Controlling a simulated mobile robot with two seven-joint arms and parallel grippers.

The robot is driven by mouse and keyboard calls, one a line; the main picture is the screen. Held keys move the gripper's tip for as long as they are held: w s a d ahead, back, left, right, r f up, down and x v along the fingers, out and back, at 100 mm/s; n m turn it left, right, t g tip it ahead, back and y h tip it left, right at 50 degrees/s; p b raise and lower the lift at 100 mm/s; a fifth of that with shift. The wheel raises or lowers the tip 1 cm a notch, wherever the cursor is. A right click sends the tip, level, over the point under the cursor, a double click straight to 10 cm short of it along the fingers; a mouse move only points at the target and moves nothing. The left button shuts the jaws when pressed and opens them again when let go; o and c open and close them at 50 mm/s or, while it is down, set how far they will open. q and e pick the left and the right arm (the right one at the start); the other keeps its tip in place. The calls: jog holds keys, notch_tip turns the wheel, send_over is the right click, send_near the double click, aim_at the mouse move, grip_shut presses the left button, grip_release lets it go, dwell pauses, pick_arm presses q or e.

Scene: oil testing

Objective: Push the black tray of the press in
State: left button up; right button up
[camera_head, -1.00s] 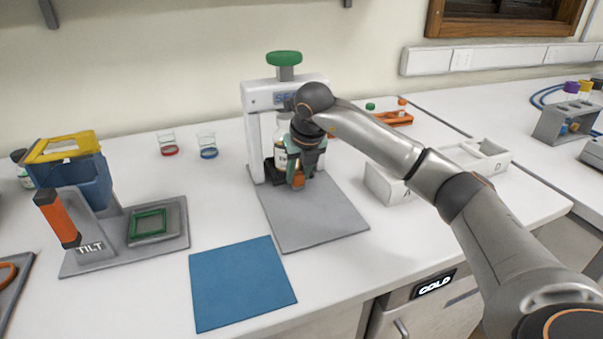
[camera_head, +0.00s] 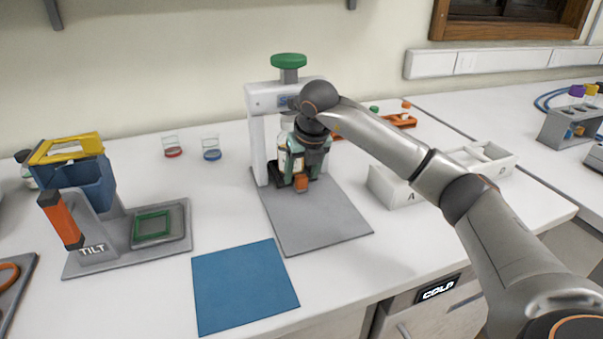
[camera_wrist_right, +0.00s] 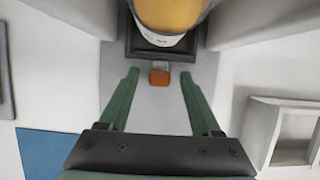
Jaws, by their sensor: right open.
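The press (camera_head: 256,140) is a white frame with a green knob on top, standing on a grey base plate. Its black tray (camera_head: 278,178) sits low between the posts, with an orange handle (camera_head: 301,183) at its front. A bottle (camera_head: 287,160) with an amber top stands on the tray. My right gripper (camera_head: 300,170) is at the front of the press near the handle. In the right wrist view, my gripper's (camera_wrist_right: 160,73) green fingers are spread to both sides of the handle (camera_wrist_right: 159,77), apart from it. The tray (camera_wrist_right: 134,46) and bottle are just beyond. My left gripper is out of view.
A blue mat (camera_head: 245,285) lies in front of the press. A tilt stand (camera_head: 125,235) is at the left. Two beakers (camera_head: 211,148) stand behind. White boxes (camera_head: 395,187) are right of the press, under my arm. The base plate's front is clear.

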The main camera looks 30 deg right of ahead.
jog(key=v, duration=1.1)
jog(key=shift+s+r, duration=0.2)
jog(key=shift+r, duration=0.1)
jog(key=shift+p, duration=0.3)
